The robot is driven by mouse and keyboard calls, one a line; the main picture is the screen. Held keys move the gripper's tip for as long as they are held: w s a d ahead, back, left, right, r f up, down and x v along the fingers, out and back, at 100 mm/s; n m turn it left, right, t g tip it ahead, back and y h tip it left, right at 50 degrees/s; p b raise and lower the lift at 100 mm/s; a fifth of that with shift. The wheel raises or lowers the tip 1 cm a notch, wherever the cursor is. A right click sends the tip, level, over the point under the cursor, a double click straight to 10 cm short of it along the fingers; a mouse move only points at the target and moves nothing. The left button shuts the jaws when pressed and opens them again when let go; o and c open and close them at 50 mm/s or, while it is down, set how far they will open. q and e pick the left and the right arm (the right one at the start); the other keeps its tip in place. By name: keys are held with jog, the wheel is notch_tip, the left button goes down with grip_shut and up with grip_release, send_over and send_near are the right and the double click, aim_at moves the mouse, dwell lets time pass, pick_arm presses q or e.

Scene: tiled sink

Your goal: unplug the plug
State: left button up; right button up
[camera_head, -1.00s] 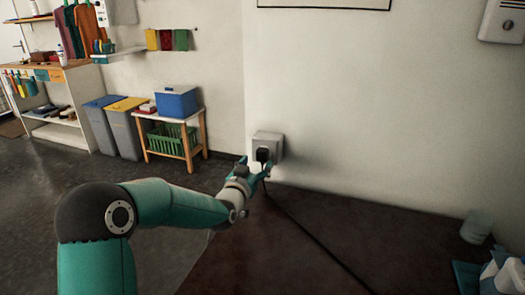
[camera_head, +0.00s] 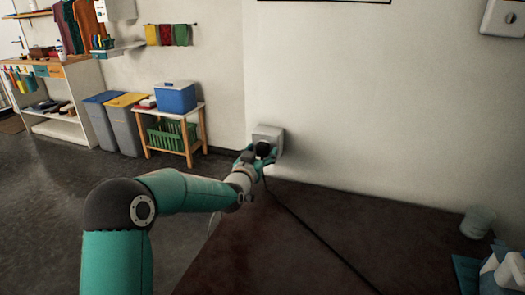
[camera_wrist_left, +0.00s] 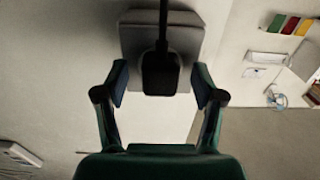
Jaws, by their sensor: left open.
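The black plug (camera_head: 264,150) sits at the grey wall socket (camera_head: 270,131) in the head view, with its cord hanging to the brown counter. My left gripper (camera_head: 256,155) is at the plug, its fingers close around it. In the left wrist view the plug (camera_wrist_left: 160,75) stands against the socket plate (camera_wrist_left: 190,38), between the open fingers of my left gripper (camera_wrist_left: 160,85). A gap shows on both sides, so the fingers do not touch the plug. Whether the plug is fully seated cannot be seen. My right gripper is not in view.
The black cord (camera_head: 315,232) runs across the brown counter (camera_head: 250,250) to the front. A clear cup (camera_head: 477,222) and a blue-and-white item (camera_head: 503,270) stand at the counter's right. A small table with a blue box (camera_head: 176,97) and bins stand at the far left.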

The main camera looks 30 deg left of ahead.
aim_at(261, 152)
pick_arm(q)
jog(key=shift+b, duration=0.55)
dwell(0.6)
jog(key=shift+b, duration=0.3)
grip_shut()
dwell(0.5)
jog(key=shift+s+f, duration=0.1)
jog(key=shift+s, duration=0.1)
jog(key=shift+b+v, duration=2.25)
jog(key=shift+v, duration=0.6)
